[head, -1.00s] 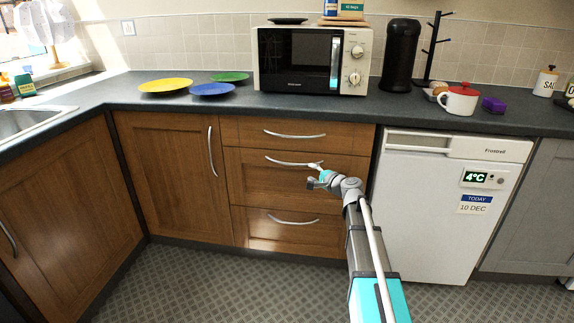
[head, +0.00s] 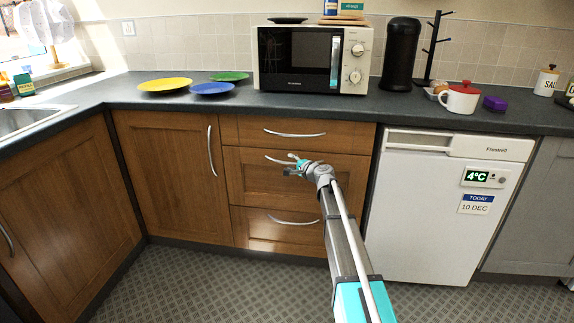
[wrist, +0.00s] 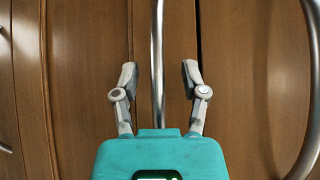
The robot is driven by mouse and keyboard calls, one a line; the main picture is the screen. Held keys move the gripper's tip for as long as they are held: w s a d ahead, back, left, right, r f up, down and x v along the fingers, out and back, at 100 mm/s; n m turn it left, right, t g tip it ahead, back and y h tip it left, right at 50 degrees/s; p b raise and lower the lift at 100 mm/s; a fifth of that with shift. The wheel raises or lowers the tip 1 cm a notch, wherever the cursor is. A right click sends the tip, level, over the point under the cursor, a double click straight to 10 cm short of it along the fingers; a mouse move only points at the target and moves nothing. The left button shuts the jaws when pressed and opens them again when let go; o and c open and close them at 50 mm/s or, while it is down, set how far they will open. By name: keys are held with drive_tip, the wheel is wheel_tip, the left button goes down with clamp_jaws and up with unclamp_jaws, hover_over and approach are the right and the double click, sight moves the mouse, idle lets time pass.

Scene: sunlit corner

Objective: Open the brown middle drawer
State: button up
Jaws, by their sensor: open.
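The brown middle drawer (head: 255,185) is shut, between a shallow top drawer and a bottom drawer. Its curved silver handle (head: 275,158) shows only at its left end in the head view; my arm hides the rest. My gripper (head: 293,165) is in front of this handle, near its middle. In the wrist view, my gripper (wrist: 159,78) is open, with one finger on each side of the silver handle bar (wrist: 157,60). Both fingers look apart from the bar.
The top drawer handle (head: 295,133) and bottom drawer handle (head: 293,220) lie close above and below. A white fridge (head: 425,225) stands right. Plates, a microwave (head: 300,60) and a mug are on the worktop. The floor in front is clear.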

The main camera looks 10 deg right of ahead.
drive_tip(key=shift+w+a, duration=0.2)
drive_tip(key=shift+w, duration=0.1)
clamp_jaws()
